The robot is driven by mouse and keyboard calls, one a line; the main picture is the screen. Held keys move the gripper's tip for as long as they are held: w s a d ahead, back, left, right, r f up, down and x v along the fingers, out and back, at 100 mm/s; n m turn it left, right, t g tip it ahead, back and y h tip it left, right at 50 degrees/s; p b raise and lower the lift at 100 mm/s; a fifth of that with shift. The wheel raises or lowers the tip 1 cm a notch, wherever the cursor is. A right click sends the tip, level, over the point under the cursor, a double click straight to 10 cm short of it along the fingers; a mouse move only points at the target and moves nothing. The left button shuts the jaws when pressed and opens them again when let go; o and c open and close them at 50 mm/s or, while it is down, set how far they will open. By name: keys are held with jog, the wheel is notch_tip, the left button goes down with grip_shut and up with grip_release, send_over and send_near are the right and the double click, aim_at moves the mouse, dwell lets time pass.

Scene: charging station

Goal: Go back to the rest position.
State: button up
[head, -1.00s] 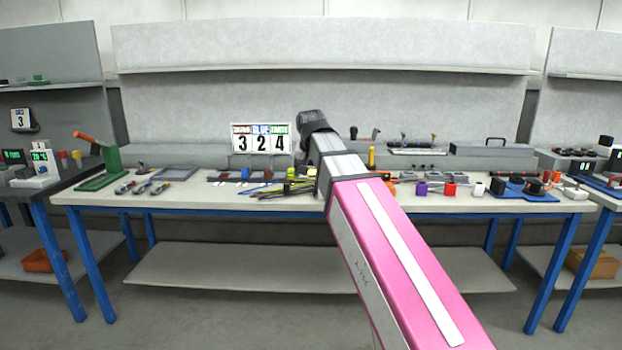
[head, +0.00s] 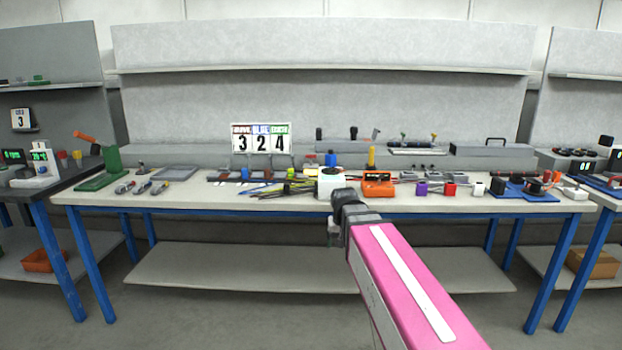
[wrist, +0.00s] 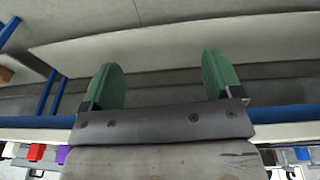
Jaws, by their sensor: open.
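My pink arm reaches in from the lower right of the head view, and its dark wrist end sits at the front edge of the middle workbench (head: 100,197). My gripper (wrist: 163,85) shows in the wrist view with its two green fingers spread wide and nothing between them. In the head view the fingers are mostly hidden, with only a small part below the wrist, in front of the bench edge. Behind the fingers the wrist view shows the lower shelf (wrist: 180,38) and the floor.
On the bench stand a number sign (head: 261,139), a white box (head: 330,182), an orange device (head: 378,184), a green stand (head: 112,160) and several small tools and blocks. Blue legs (head: 552,275) carry the bench. The floor in front is clear.

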jog(key=s+d+f+g, duration=0.1)
jog(key=s+d+f, duration=0.3)
jog(key=f, duration=0.5)
jog(key=s+d+f+g, duration=0.1)
jog(key=s+d+f, duration=0.3)
jog(key=s+f, duration=0.3)
notch_tip(320, 180, down, 2)
jog(key=shift+d+f, duration=0.1)
jog(key=shift+d, duration=0.05)
dwell(1.9)
